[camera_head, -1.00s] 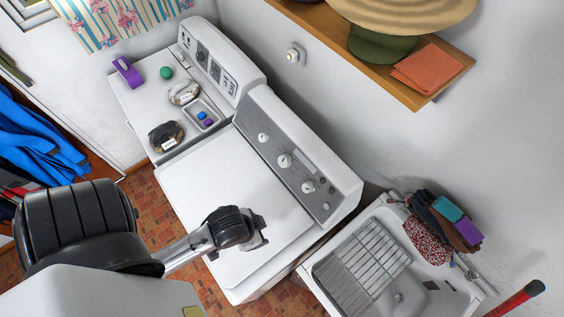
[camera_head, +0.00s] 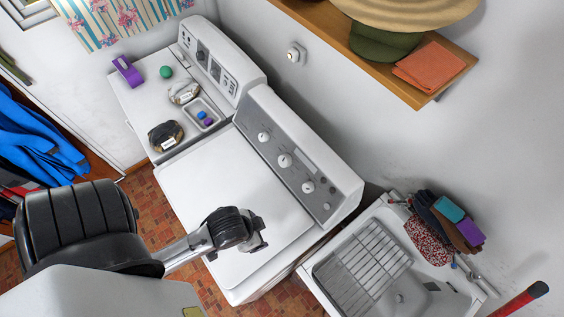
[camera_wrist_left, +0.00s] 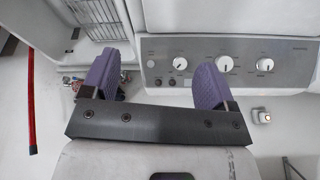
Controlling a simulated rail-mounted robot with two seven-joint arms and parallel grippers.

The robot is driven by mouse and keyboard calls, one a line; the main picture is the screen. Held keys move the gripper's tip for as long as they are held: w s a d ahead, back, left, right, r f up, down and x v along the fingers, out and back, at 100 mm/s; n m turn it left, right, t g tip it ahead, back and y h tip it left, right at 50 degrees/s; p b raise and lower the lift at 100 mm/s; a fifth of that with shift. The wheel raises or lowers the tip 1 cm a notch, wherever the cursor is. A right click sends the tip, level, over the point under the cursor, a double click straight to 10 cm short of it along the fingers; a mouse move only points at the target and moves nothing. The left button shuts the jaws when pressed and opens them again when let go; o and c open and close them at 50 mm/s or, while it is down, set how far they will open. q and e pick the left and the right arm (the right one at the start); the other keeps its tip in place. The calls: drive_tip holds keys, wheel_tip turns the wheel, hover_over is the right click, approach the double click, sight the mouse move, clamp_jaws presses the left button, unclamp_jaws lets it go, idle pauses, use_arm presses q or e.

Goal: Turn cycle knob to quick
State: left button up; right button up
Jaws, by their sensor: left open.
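The white appliance (camera_head: 225,200) has a grey control panel (camera_head: 297,175) with three white knobs: a far knob (camera_head: 263,137), a middle knob (camera_head: 284,160) and a near knob (camera_head: 308,187). Labels are too small to read, so I cannot tell which is the cycle knob or its setting. My left gripper (camera_head: 262,237) hangs over the lid's near part, apart from the panel. In the left wrist view its purple fingers (camera_wrist_left: 158,66) are open and empty. My right gripper is not in view.
A sink with a wire rack (camera_head: 362,265) stands right of the appliance, with gloves (camera_head: 430,225) on its edge. A second appliance with a tray (camera_head: 203,116) and small items stands at the left. A wooden shelf (camera_head: 330,35) is above. The lid is clear.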

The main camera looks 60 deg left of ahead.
use_arm(q)
drive_tip(key=a+f+m+y+b, duration=0.15)
drive_tip(key=a+f+b, duration=0.25)
drive_tip(key=a+f, duration=0.45)
drive_tip(key=a+f+y+b, duration=0.3)
drive_tip(key=a+f, duration=0.3)
drive_tip(key=a, duration=0.5)
drive_tip(key=t+h, duration=0.5)
drive_tip(key=t, duration=0.5)
approach(283, 161)
drive_tip(key=shift+n, duration=0.45)
drive_tip(key=x, duration=0.9)
drive_tip(key=shift+w+f, duration=0.3)
drive_tip(key=c, duration=0.9)
